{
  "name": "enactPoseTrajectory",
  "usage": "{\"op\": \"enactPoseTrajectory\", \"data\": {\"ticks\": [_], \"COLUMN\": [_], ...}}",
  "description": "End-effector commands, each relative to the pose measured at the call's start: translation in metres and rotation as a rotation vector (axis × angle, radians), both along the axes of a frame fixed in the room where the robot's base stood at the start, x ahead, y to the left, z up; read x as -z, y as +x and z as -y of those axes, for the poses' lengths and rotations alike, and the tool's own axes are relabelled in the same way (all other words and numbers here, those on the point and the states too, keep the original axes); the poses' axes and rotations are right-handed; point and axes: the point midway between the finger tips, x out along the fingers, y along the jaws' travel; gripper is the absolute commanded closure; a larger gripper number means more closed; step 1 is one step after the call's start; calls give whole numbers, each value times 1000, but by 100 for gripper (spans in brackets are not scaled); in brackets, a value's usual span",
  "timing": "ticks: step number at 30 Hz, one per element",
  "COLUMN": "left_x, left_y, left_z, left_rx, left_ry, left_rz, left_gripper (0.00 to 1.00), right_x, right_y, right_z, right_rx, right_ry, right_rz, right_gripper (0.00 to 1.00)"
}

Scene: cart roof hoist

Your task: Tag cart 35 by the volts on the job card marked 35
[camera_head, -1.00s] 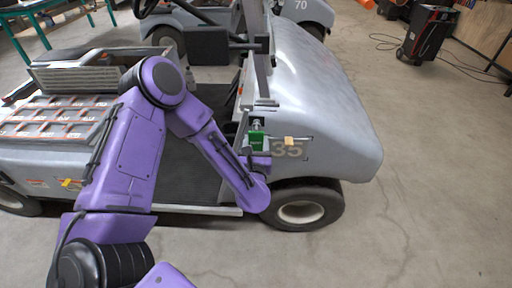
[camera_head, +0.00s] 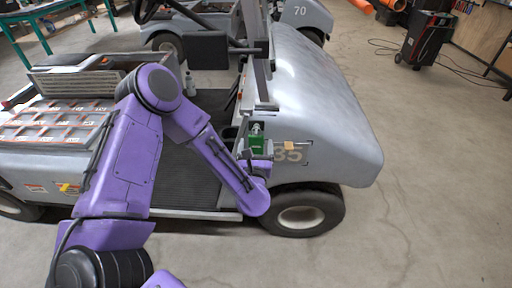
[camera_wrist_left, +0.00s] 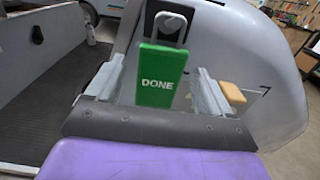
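Cart 35 (camera_head: 335,105) is a grey cart with "35" on its front side panel. A green tag reading DONE (camera_wrist_left: 162,75) hangs upright from a dark bracket with a metal hook (camera_wrist_left: 170,25) on the cart; the tag also shows in the head view (camera_head: 256,143). My left gripper (camera_wrist_left: 158,88) is open, with one finger on each side of the tag and visible gaps between. In the head view the left gripper (camera_head: 257,155) is at the tag, partly hidden by its own arm. My right gripper and the job card are not in view.
A tan block (camera_head: 289,146) sticks out from the panel just right of the tag, close to the right finger. A bottle (camera_head: 190,85) stands on the cart's floor. Cart 70 (camera_head: 300,15) is behind. A black-and-red machine (camera_head: 424,38) stands at right.

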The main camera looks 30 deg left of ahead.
Motion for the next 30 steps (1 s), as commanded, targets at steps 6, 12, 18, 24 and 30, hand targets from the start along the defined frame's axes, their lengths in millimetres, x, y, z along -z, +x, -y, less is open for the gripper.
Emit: {"op": "enactPoseTrajectory", "data": {"ticks": [6, 12, 18, 24, 30], "left_x": [1, 2, 2, 0, 0], "left_y": [-4, -40, -76, -90, -90], "left_z": [4, 27, 48, 55, 55], "left_rx": [3, 8, 5, 1, 2], "left_ry": [0, 2, 1, 1, 23], "left_rz": [-1, -2, -1, -1, -14], "left_gripper": [18, 18, 18, 18, 18], "right_x": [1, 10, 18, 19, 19], "right_y": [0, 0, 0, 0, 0], "right_z": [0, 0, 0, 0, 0], "right_rx": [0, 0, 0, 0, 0], "right_ry": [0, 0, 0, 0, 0], "right_rz": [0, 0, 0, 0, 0], "right_gripper": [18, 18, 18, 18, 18]}}
